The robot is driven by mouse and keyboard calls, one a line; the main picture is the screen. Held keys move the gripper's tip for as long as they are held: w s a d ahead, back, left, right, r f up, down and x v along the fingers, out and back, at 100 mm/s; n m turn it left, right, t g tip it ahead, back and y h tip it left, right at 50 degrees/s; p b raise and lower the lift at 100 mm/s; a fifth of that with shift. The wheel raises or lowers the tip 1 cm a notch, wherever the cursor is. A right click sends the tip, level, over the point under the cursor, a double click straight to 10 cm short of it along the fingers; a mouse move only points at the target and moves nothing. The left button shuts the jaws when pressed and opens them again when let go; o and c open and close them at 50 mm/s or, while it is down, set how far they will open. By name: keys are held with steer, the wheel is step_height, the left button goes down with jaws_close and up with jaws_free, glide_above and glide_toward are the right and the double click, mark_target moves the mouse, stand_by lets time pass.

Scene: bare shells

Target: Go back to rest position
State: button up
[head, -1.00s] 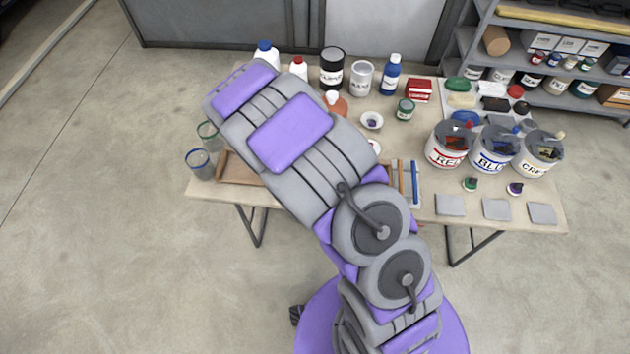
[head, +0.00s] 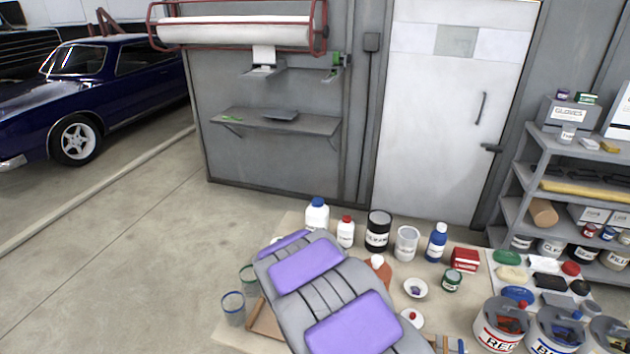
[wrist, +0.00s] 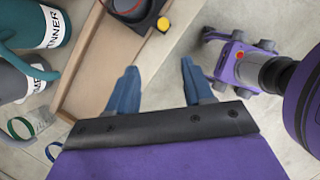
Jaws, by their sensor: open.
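My gripper (wrist: 160,85) shows in the wrist view with its two blue fingers spread apart and nothing between them. It is over the edge of the work table, next to a wooden tray (wrist: 78,85). In the head view my arm reaches over the table (head: 235,336) and hides its middle; the gripper itself is hidden there. Part of my own purple body shows at the right of the wrist view.
Bottles, cans and small dishes (head: 415,287) stand along the table's back. Several labelled buckets (head: 500,325) stand at its right. A shelf unit (head: 530,180) is at the right. A white door (head: 450,110) is behind. Bare floor (head: 110,270) lies left, with a blue car (head: 95,85) beyond.

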steer(key=s+d+r+m+g+b, duration=0.2)
steer(key=s+d+r+m+b, duration=0.1)
steer(key=s+d+r+m, duration=0.8)
steer(key=s+a+r+m+y+b, duration=0.1)
steer(key=s+r+m, duration=0.3)
steer(key=s, duration=0.5)
steer(key=s+a+r+m+g+y+b, duration=0.1)
steer(key=s+a+r+m+y, duration=0.2)
steer(key=s+m, duration=0.5)
steer(key=shift+s+a+r+g+b, duration=0.35)
steer(key=shift+s+r, duration=0.3)
steer(key=shift+s, duration=0.3)
